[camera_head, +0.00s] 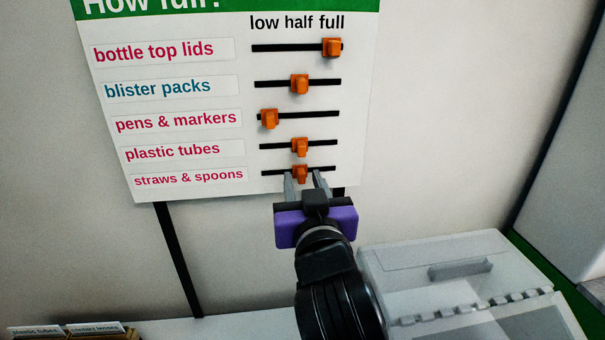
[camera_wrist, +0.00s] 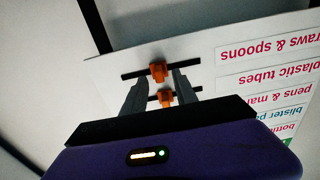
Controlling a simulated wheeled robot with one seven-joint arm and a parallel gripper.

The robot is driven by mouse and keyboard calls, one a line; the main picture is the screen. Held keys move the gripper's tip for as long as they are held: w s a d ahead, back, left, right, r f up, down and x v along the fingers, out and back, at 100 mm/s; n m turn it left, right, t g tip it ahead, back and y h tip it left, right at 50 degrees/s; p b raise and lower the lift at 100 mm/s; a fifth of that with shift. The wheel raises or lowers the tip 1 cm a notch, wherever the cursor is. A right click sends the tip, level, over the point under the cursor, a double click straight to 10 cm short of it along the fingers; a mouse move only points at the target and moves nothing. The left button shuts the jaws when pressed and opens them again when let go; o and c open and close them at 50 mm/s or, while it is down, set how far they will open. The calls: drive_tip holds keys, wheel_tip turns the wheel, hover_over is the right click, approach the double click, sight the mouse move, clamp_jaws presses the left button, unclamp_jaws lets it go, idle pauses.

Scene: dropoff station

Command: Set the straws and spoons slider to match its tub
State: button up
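The straws & spoons slider (camera_head: 301,173) is an orange knob on the lowest black track of the white board (camera_head: 230,100). It stands near the middle of its track, under "half". It also shows in the wrist view (camera_wrist: 158,71), where the board appears upside down. My gripper (camera_head: 303,177) is open, with its grey fingers pointing at this knob, one on each side. In the wrist view the fingertips (camera_wrist: 160,76) flank the knob with gaps; contact is not visible. No tub labelled straws & spoons is in view.
The plastic tubes knob (camera_head: 300,147) sits just above, at half; blister packs (camera_head: 300,84) also reads half. Bottle top lids (camera_head: 332,47) reads full, pens & markers (camera_head: 269,119) low. A grey lidded box (camera_head: 440,255) stands right; labelled containers (camera_head: 70,330) show at lower left.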

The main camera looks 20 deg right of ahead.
drive_tip(key=shift+w+d, duration=0.2)
drive_tip(key=shift+w, duration=0.5)
clamp_jaws()
idle(1.0)
